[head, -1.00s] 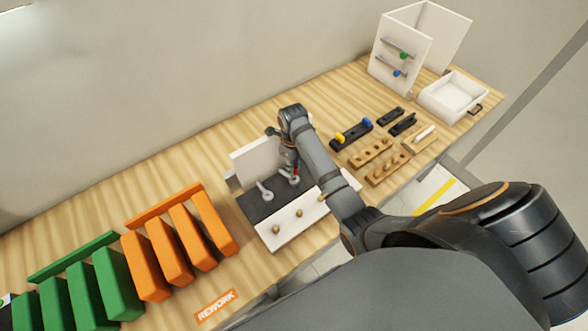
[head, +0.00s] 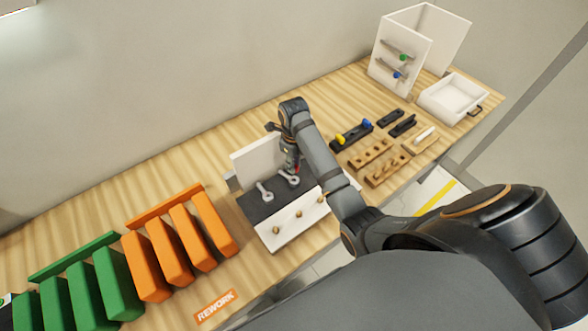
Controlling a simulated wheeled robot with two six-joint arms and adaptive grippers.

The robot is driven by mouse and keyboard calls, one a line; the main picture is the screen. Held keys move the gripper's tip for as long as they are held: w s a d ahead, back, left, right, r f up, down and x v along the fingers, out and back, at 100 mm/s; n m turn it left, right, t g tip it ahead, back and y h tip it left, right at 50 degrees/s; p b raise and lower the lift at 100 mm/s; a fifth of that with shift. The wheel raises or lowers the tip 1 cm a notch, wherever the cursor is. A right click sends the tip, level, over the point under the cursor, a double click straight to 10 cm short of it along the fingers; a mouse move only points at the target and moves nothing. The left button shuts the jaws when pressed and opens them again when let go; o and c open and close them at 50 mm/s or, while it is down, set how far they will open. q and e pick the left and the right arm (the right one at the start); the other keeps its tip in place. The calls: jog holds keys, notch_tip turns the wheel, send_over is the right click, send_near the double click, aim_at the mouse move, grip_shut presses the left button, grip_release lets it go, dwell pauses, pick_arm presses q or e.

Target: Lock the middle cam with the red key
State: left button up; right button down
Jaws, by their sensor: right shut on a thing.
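The white panel (head: 293,221) with several brass-coloured pegs lies at the front of a dark mat, with an upright white board (head: 258,160) behind. Two grey keyhole-shaped cam pieces, one on the left (head: 264,192) and one on the right (head: 289,179), show between them. My right gripper (head: 291,168) points down over the right-hand piece and is shut on the red key, of which only a little red shows. My arm hides most of the key and whatever lies behind it. I cannot tell whether the key touches a cam. My left gripper is not in view.
Orange slotted racks (head: 173,252) and green ones (head: 88,285) stand to the left. A black holder (head: 352,134) with yellow and blue handles and wooden peg blocks (head: 372,152) lie to the right. A white cabinet (head: 400,55) and an open drawer (head: 452,95) stand at the far right.

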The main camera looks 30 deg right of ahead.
jog(key=n, duration=0.4)
jog(key=shift+w+r, duration=0.1)
jog(key=shift+r, duration=0.2)
jog(key=n, duration=0.2)
jog(key=r+n, duration=0.1)
jog(key=n, duration=0.2)
jog(key=shift+h, duration=0.3)
jog(key=n, duration=0.4)
jog(key=shift+d+r+n, duration=0.1)
jog(key=shift+r+n, duration=0.2)
jog(key=shift+n, duration=0.1)
jog(key=n, duration=0.3)
jog(key=shift+r, duration=0.25)
jog(key=shift+f, duration=2.95)
jog(key=shift+f, duration=0.95)
